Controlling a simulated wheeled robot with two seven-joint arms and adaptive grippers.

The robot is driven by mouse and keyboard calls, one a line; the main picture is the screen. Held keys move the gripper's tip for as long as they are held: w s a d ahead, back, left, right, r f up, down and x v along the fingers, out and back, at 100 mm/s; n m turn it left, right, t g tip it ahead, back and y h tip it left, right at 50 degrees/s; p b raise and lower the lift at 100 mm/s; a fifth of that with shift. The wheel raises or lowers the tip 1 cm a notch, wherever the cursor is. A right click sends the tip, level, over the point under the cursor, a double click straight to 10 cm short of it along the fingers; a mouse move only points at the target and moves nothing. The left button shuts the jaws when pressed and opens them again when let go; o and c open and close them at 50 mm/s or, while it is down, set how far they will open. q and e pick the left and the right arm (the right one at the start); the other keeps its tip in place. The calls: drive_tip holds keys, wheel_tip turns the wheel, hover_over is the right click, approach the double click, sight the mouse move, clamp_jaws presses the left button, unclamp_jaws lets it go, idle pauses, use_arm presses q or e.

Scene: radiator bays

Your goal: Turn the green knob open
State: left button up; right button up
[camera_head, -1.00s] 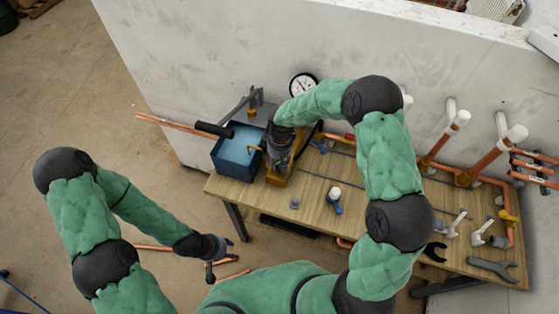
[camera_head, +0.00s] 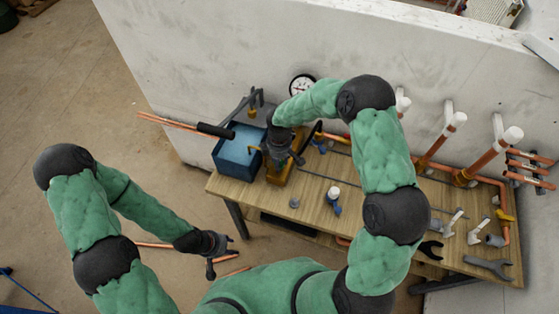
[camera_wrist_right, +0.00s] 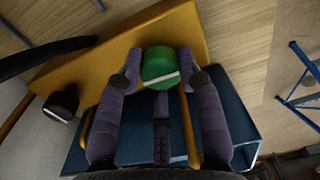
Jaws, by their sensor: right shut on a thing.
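The green knob (camera_wrist_right: 159,66) has a pale bar across it and sits over an orange-yellow block in the right wrist view. My right gripper (camera_wrist_right: 159,77) has its purple-grey fingers on both sides of the knob and is shut on it. In the head view my right gripper (camera_head: 281,164) points down over the yellow block (camera_head: 278,179), and the knob is hidden beneath it.
A blue water-filled tank (camera_head: 238,152) stands left of the block on the wooden bench (camera_head: 318,205). A pressure gauge (camera_head: 302,86) is behind. Copper pipes (camera_head: 487,157), valves and wrenches (camera_head: 489,267) occupy the right side.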

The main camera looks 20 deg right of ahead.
drive_tip(key=shift+w+a+r, duration=0.1)
drive_tip(key=shift+w+r, duration=0.1)
drive_tip(key=shift+w, duration=0.05)
drive_tip(key=o, duration=1.1)
drive_tip(key=shift+o, duration=0.2)
drive_tip(key=shift+a+f, duration=0.1)
drive_tip(key=shift+s, duration=0.1)
wheel_tip(320, 180, up, 12)
